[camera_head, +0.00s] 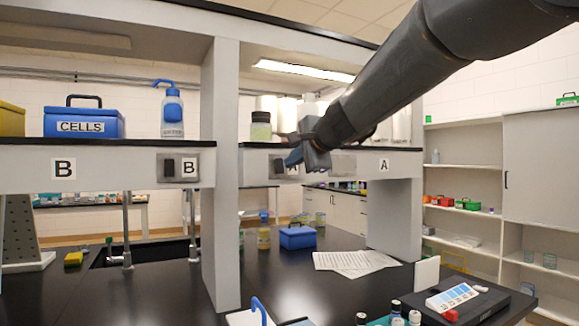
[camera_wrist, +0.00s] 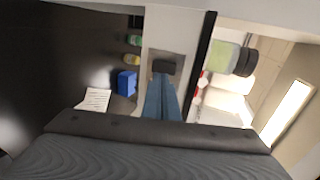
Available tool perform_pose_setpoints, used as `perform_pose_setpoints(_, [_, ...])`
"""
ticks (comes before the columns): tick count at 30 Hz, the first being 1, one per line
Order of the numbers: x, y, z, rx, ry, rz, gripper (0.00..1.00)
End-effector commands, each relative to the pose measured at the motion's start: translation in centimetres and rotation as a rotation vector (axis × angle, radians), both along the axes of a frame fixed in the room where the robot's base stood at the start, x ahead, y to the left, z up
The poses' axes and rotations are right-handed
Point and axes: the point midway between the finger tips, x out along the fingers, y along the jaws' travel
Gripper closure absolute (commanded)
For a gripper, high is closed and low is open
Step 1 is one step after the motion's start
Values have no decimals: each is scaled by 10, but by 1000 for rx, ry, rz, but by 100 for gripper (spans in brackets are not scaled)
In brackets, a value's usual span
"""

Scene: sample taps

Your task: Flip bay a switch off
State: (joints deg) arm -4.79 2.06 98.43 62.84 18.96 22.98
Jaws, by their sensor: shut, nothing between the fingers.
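The bay A switch (camera_head: 277,168) is a dark rocker on a metal plate on the right shelf's front edge, partly covered by my gripper in the head view. In the wrist view the dark rocker (camera_wrist: 165,66) sits just beyond my fingertips. The shut fingers also show in the wrist view (camera_wrist: 162,78). I cannot tell whether they touch the rocker. Its on or off position is not clear.
The bay B switch (camera_head: 168,167) is on the left shelf edge, beyond a grey post (camera_head: 220,170). A jar (camera_head: 260,126) stands on the shelf above the bay A switch. Below, the black bench holds a blue box (camera_head: 297,237) and papers (camera_head: 356,261).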

Motion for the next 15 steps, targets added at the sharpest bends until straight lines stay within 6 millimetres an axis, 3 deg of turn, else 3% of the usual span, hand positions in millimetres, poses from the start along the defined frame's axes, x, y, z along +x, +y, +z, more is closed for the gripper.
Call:
perform_pose_setpoints(9, [-55, -29, 26, -2, 5, -5, 100])
perform_pose_setpoints(15, [-78, -38, 38, -2, 8, -4, 100])
